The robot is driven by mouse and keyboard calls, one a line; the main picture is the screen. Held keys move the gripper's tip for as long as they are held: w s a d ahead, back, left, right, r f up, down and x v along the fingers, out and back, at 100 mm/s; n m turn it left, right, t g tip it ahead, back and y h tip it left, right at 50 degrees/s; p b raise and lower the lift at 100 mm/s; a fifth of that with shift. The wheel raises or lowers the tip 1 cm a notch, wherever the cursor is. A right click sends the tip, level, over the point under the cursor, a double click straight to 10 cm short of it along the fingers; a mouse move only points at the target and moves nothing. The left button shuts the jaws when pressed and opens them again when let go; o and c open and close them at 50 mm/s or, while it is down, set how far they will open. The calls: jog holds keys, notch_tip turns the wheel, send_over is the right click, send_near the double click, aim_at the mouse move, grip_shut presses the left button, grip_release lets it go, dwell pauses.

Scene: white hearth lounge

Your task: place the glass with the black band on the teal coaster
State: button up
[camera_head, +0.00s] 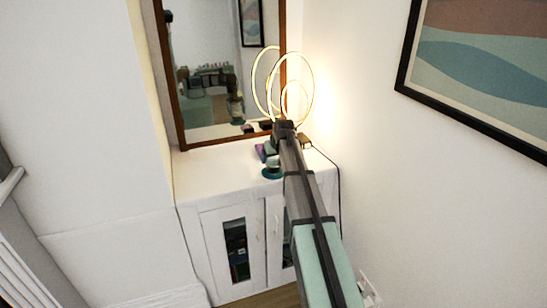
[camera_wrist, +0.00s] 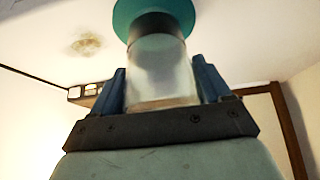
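In the wrist view the clear glass (camera_wrist: 160,75) lies between my gripper's two blue fingers (camera_wrist: 161,80), which sit close against its sides. Its black band (camera_wrist: 156,24) is at the end away from the palm. The round teal coaster (camera_wrist: 124,14) is right beyond that end; whether glass and coaster touch cannot be told. In the head view the small glass (camera_head: 273,160) appears directly above the dark teal coaster (camera_head: 271,173) on the white cabinet top. My arm covers part of that area and my fingers cannot be made out there.
The white cabinet (camera_head: 214,178) stands in the corner under a brown-framed mirror (camera_head: 176,95). A lit ring lamp (camera_head: 311,75), a purple item (camera_head: 261,153) and a small brown item (camera_head: 306,142) are at its back. The cabinet top's left side is clear. A framed picture (camera_head: 480,70) hangs at right.

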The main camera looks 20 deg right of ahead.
jog(key=o, duration=0.4)
jog(key=shift+r, duration=0.1)
jog(key=v, duration=1.2)
jog(key=s+a+f+g, duration=0.2)
jog(key=s+a+f, duration=0.3)
jog(key=f, duration=0.8)
jog(key=s+a+f+g, duration=0.2)
jog(key=s+f, duration=0.6)
jog(key=f, duration=0.5)
jog(key=s+a+f+g, duration=0.2)
jog(key=s+a+f, duration=0.3)
jog(key=f, duration=0.8)
jog(key=s+a+f+g, duration=0.2)
jog(key=s+f, duration=0.5)
jog(key=s, duration=0.3)
jog(key=s+a+f+g, duration=0.1)
jog(key=s+a+f, duration=0.1)
jog(key=s+f, duration=0.65)
jog(key=s+f+g, duration=0.1)
jog(key=s, duration=0.6)
jog(key=s+a+f+g, duration=0.1)
jog(key=s, duration=0.7)
jog(key=s+a+f+g, duration=0.1)
jog(key=s, duration=0.6)
jog(key=shift+s+f+g, duration=0.25)
jog(key=shift+f+g, duration=0.15)
